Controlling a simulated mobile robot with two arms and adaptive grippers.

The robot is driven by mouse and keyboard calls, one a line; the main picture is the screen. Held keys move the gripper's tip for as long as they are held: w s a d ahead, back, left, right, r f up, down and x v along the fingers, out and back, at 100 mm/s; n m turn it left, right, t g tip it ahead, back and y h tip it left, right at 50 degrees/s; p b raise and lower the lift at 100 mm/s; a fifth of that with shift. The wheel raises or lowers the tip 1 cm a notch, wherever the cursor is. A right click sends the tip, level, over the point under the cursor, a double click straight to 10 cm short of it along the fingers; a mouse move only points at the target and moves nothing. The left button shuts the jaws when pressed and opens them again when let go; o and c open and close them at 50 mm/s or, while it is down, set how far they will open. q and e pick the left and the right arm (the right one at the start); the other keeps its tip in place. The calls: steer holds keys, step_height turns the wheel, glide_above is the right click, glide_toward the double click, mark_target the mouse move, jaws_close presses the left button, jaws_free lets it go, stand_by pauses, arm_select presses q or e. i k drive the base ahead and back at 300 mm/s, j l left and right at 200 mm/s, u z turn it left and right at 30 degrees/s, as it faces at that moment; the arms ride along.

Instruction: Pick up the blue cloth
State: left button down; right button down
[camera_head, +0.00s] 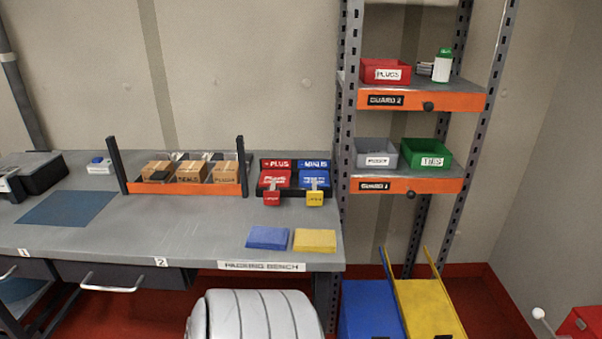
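The blue cloth (267,238) lies flat near the front edge of the packing bench (190,232), towards its right end. A yellow cloth (314,241) lies just to its right, with a narrow gap between them. Nothing rests on the blue cloth. Neither of my grippers shows in the head view.
A blue mat (66,208) lies at the bench's left. An orange-fronted rack of boxes (190,187) and red and blue labelled holders (290,178) stand behind the cloths. A shelf unit (410,185) stands right of the bench. Blue (370,308) and yellow (425,305) bins sit below it.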

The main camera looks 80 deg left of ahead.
mark_target(258, 237)
steer(key=u, duration=2.6)
